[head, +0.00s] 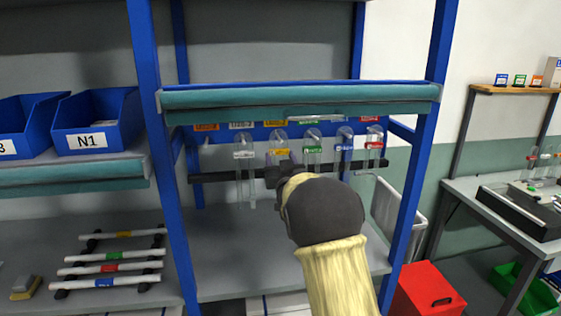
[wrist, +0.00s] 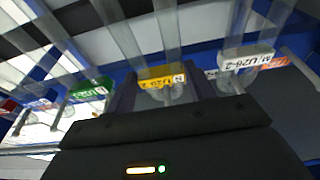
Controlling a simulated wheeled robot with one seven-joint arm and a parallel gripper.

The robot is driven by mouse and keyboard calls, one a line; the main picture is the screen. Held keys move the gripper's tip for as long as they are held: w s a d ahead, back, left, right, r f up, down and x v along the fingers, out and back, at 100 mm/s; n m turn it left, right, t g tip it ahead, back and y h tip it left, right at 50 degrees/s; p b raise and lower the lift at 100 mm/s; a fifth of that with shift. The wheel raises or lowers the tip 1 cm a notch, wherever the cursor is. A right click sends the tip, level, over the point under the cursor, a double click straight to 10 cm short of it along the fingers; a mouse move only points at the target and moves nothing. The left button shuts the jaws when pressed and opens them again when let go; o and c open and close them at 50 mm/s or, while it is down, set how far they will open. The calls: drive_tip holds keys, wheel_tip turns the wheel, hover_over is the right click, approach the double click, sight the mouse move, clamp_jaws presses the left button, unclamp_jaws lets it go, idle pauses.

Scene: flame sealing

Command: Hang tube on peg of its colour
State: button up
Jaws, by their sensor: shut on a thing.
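The yellow-labelled clear tube (head: 280,152) is an upside-down U in the row under the teal shelf edge. In the wrist view its label (wrist: 162,79) sits between the fingers of my gripper (wrist: 163,92), which is shut on it. In the head view my gripper (head: 282,168) is mostly hidden behind my wrist. To its left hangs a white-labelled tube (head: 243,153). To its right hang green (head: 312,149), blue (head: 345,155) and red (head: 374,146) labelled tubes. Coloured peg tags, including orange (head: 205,127), white (head: 241,125) and green (head: 308,121), line the blue rail. The pegs are not clear.
A dark bar (head: 215,176) runs behind the tubes. Blue uprights (head: 165,150) frame the bay. Neighbouring tubes stand close on both sides.

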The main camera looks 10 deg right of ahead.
idle(0.3)
drive_tip(key=o, duration=1.1)
drive_tip(key=shift+c, duration=0.2)
drive_tip(key=shift+o, duration=0.4)
drive_tip(key=o, duration=0.4)
drive_tip(key=shift+c, duration=0.2)
drive_tip(key=shift+s+d, duration=0.1)
drive_tip(key=shift+s+f+b, duration=0.1)
drive_tip(key=shift+s+b, duration=0.1)
drive_tip(key=shift+b, duration=0.1)
